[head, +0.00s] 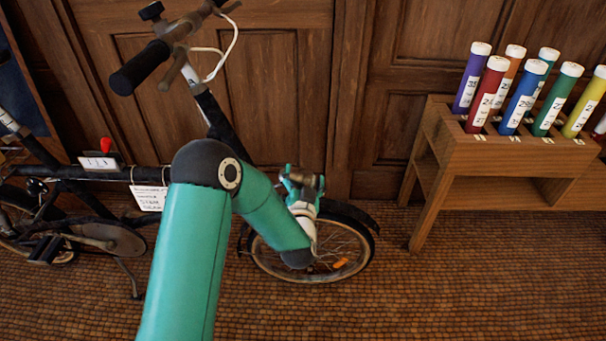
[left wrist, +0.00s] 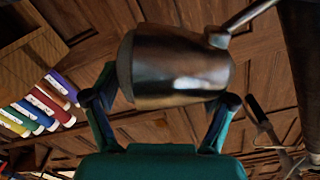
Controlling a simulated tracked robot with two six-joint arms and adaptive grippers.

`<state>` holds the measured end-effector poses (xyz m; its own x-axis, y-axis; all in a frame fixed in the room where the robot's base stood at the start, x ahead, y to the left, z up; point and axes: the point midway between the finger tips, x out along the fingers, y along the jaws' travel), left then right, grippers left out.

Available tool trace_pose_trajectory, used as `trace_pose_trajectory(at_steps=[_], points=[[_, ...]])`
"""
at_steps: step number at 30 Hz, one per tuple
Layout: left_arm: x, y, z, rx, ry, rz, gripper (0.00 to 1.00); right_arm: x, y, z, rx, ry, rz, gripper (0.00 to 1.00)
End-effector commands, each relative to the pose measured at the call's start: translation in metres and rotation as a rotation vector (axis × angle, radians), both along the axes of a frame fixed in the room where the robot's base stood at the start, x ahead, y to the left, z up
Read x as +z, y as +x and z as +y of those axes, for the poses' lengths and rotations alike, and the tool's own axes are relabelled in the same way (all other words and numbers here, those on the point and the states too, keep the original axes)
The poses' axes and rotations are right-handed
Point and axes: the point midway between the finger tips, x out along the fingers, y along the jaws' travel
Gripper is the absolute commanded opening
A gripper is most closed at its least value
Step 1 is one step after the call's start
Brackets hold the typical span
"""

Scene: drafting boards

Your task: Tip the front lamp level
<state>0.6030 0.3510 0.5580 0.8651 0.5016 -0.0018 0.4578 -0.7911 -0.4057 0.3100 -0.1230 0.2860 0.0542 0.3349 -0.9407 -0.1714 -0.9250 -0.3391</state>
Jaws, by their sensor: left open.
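The front lamp (left wrist: 178,65) is a dull silver metal cup with a darker rim at its left end. In the left wrist view it fills the space between my left fingers, and a thin metal stem meets its upper right. My left gripper (left wrist: 164,100) is open, one finger on each side of the lamp; I cannot tell whether either finger touches it. In the head view my left gripper (head: 304,186) is small, above the bicycle's front wheel (head: 345,262), and largely hides the lamp. The lamp's tilt is hard to judge. My right gripper is not in view.
A wooden rack (head: 490,152) with several coloured tubes stands at right. Wooden panelling is close behind; the woven floor (head: 420,300) is clear at front right.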

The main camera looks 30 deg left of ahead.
Motion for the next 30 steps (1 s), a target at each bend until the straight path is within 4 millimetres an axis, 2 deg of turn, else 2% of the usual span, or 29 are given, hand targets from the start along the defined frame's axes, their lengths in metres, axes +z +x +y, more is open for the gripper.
trace_pose_trajectory(at_steps=[6,21,26,30], points=[[0.001,-0.007,0.010,0.019,0.000,-0.001,0.82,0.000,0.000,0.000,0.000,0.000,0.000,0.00],[0.000,-0.009,0.013,0.023,0.000,0.001,0.00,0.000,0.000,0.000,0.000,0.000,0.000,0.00],[0.000,-0.007,0.010,0.017,-0.009,-0.004,0.00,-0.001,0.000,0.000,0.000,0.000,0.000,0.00],[0.000,0.001,-0.004,-0.010,-0.051,-0.028,0.00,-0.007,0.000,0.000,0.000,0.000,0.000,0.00]])
